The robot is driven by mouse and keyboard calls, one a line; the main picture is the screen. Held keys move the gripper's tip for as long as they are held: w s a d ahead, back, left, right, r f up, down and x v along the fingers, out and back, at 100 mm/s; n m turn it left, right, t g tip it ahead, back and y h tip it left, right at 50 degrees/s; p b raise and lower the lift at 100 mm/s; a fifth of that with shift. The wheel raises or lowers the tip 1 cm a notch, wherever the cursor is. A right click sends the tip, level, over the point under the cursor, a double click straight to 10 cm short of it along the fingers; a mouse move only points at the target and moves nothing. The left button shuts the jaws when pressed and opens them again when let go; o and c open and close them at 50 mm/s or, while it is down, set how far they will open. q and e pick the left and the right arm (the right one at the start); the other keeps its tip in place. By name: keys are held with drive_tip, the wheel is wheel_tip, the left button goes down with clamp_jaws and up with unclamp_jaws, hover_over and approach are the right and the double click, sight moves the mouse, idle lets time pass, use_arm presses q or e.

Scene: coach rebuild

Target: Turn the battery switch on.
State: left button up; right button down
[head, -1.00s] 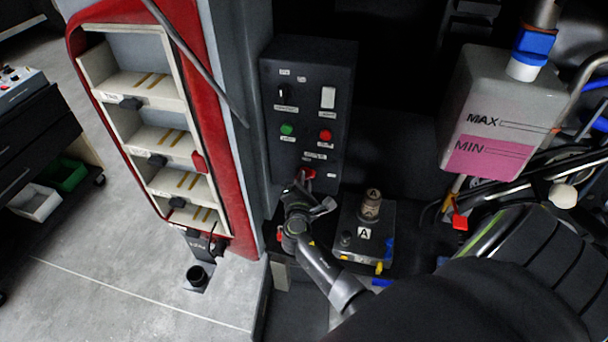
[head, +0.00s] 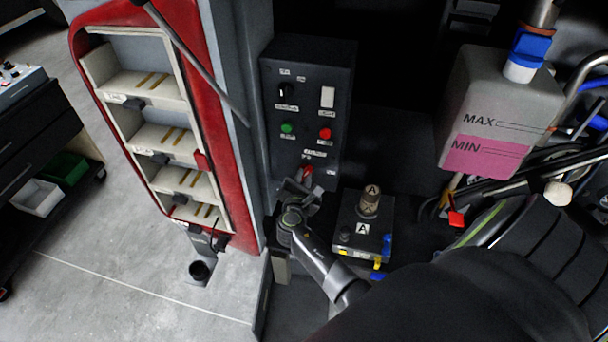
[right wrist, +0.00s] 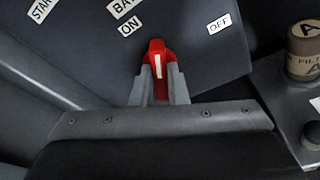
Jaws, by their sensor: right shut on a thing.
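The battery switch is a red handle (head: 307,172) with a white stripe, low on the dark control panel (head: 346,110). In the right wrist view the red handle (right wrist: 156,48) stands between the ON label (right wrist: 130,23) and the OFF label (right wrist: 219,22), closer to ON. My right gripper (head: 302,184) is at the handle. In the right wrist view its two grey fingers (right wrist: 158,84) are shut on the handle from both sides. The handle's base is hidden by the fingers. My left gripper is not in view.
A green button (head: 288,128), a red button (head: 324,134) and a white rocker (head: 327,97) sit higher on the panel. A box with a filter marked A (head: 369,203) stands right of my gripper. A pink-filled reservoir (head: 497,120) is at the right.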

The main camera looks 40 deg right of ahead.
drive_tip(key=n+g+h, duration=0.1)
drive_tip(key=n, duration=0.3)
drive_tip(key=shift+n, duration=0.4)
drive_tip(key=c, duration=1.2)
unclamp_jaws()
drive_tip(key=shift+c, duration=0.2)
drive_tip(key=f+v, duration=0.1)
drive_tip(key=v, duration=0.8)
drive_tip(key=shift+f, duration=0.15)
drive_tip(key=shift+a, duration=0.1)
